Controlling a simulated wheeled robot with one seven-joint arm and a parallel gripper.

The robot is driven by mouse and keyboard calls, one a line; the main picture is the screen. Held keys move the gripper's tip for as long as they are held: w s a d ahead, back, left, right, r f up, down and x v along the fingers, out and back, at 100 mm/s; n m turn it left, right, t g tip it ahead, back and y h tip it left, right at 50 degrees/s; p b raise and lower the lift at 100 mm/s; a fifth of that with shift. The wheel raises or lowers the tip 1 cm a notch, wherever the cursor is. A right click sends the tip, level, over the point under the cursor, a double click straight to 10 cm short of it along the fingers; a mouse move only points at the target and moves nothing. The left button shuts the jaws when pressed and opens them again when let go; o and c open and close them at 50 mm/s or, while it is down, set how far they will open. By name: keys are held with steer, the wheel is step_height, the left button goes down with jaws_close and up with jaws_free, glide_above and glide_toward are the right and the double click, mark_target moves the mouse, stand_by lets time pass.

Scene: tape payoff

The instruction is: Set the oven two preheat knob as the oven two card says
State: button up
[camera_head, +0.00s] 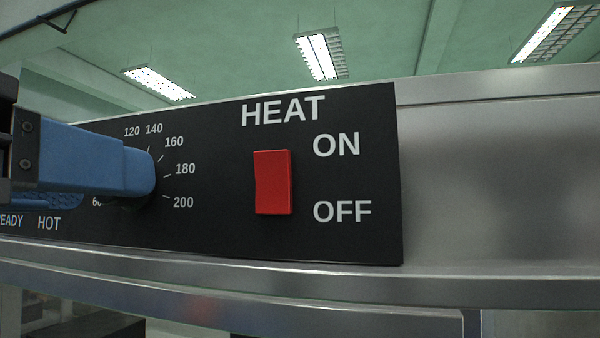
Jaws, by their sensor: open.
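The preheat dial's printed scale (174,169) is on the black control panel (225,225). The numbers 120, 140, 160, 180 and 200 show around its upper and right side, and a 60 is partly covered at lower left. My gripper (138,174) comes in from the left with its blue fingers in front of the dial's centre. It is open. The knob is mostly or wholly hidden behind the fingers, so I cannot read its pointer or tell whether the fingers touch it. No oven two card is in view.
A red HEAT rocker switch (273,182) with ON above and OFF below sits right of the dial. Partly covered READY and HOT labels (48,223) are at lower left. Bare steel housing (500,180) extends right, with a steel ledge (300,295) below.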

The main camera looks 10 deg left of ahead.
steer(key=shift+w, duration=0.2)
steer(key=shift+c, duration=0.2)
steer(key=c, duration=1)
steer(key=shift+f+b, duration=0.1)
steer(key=shift+b, duration=0.25)
steer(key=shift+m+t+h+b, duration=0.15)
steer(key=shift+m+h+b, duration=0.15)
steer(key=shift+m+b, duration=4.2)
steer(key=shift+m+t+h+b, duration=0.15)
steer(key=shift+m+h+b, duration=0.15)
steer(key=shift+m+b, duration=4.15)
steer(key=shift+m+p, duration=0.3)
steer(key=shift+m, duration=0.15)
